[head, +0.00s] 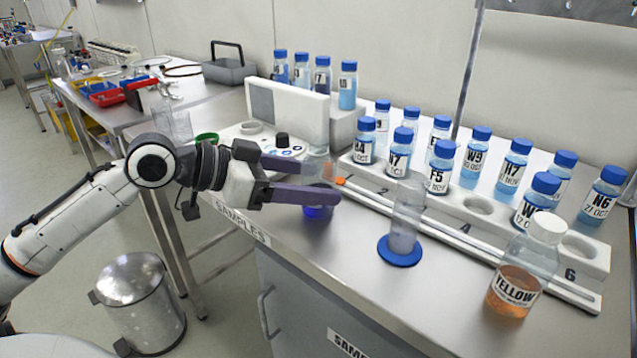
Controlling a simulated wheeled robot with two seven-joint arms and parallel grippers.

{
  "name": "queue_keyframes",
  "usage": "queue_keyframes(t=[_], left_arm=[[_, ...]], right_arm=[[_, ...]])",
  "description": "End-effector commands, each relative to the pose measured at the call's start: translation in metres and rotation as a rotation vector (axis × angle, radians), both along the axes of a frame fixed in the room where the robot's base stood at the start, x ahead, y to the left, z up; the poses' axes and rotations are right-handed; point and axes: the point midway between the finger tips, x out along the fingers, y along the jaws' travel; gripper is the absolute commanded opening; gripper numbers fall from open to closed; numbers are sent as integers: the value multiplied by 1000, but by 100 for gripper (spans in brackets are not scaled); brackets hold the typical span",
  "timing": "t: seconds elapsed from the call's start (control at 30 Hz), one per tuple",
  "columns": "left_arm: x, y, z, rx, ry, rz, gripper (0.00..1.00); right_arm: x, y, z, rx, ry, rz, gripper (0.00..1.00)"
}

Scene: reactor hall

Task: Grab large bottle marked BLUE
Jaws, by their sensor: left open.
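No label reading BLUE is legible in the head view. A clear vessel with deep blue contents or a blue base (318,212) stands on the bench, partly hidden by my left gripper; I cannot tell whether it is the large bottle. My left gripper (335,183) is open, its two purple-grey fingers pointing right, above and in front of this vessel. I see nothing clearly held between them. A large bottle marked YELLOW (515,290), with a white cap and orange liquid, stands at the front right. My right gripper is not in view.
Several small blue-capped bottles (438,172) stand in and behind a white numbered rack (452,235). A clear cylinder on a blue base (403,225) stands right of my gripper. A white device with a black knob (281,141) is behind. A metal bin (140,300) stands on the floor.

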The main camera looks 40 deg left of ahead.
Motion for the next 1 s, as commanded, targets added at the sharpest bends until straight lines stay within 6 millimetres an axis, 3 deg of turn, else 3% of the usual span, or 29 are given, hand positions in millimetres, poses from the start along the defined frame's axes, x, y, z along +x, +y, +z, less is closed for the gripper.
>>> queue_keyframes(t=[0.5,0.87,1.0], left_arm=[[37,-25,-11,-2,-2,0,64],[41,-28,-15,0,0,0,64],[41,-28,-15,0,0,0,43]], right_arm=[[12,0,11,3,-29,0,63],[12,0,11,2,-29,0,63],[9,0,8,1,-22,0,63]])
